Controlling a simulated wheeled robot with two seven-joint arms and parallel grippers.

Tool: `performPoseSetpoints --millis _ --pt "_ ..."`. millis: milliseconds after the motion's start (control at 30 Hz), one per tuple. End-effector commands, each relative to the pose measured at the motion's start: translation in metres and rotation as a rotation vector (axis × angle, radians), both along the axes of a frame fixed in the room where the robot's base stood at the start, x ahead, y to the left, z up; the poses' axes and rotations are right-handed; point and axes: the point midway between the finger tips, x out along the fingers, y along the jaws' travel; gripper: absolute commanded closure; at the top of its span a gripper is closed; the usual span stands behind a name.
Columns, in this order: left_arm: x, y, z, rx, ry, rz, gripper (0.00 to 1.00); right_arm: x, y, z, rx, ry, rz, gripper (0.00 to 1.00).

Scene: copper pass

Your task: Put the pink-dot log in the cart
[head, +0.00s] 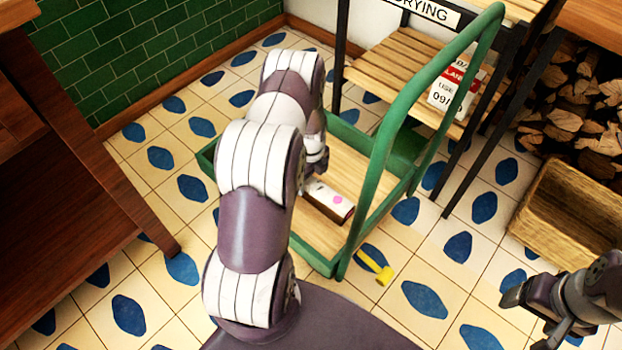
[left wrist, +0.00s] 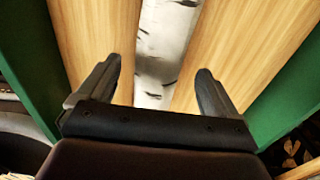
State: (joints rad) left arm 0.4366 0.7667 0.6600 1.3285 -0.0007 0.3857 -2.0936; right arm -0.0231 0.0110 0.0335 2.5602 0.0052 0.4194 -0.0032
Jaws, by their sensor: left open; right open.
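The pink-dot log (head: 328,198), white birch bark with a pink dot on its cut end, lies on the wooden bed of the green cart (head: 376,228). It also shows in the left wrist view (left wrist: 165,35), flat between the cart's green sides. My left gripper (left wrist: 157,78) is open just above the log, a finger to each side with gaps between. In the head view my left arm hides most of this gripper and the log's far part. My right gripper (head: 526,318) is open and empty over the floor at lower right.
A slatted drying rack (head: 395,62) with a paper tag (head: 456,88) stands behind the cart. An empty wooden crate (head: 570,215) and stacked firewood (head: 580,100) are at right. A dark wooden table (head: 75,190) is at left. A yellow object (head: 376,268) is by the cart's near corner.

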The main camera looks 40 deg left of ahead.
Motion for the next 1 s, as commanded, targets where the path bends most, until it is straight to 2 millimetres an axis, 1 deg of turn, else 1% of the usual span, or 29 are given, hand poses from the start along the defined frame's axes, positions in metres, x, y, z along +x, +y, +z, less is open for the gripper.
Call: performPoseSetpoints --millis 33,100,200,300,433,1000 --pt "0.000 0.000 0.027 0.001 -0.001 0.000 0.07 0.000 0.000 0.021 0.000 -0.001 0.000 0.23" --pt "0.001 0.000 0.046 0.001 -0.002 0.000 0.07 0.000 0.000 0.032 0.000 -0.001 0.000 0.23" --pt "0.000 0.000 0.068 0.001 -0.001 0.000 0.07 0.000 0.000 0.044 0.000 -0.001 0.000 0.23" --pt "0.000 0.000 0.083 0.000 -0.001 0.000 0.07 0.000 0.000 0.051 0.000 -0.001 0.000 0.23" --pt "0.000 0.000 0.090 0.000 0.000 0.000 0.07 0.000 0.000 0.053 0.000 -0.001 0.000 0.23" --pt "0.000 0.000 0.089 0.000 0.000 0.000 0.07 0.000 0.000 0.052 0.000 -0.001 0.000 0.23"
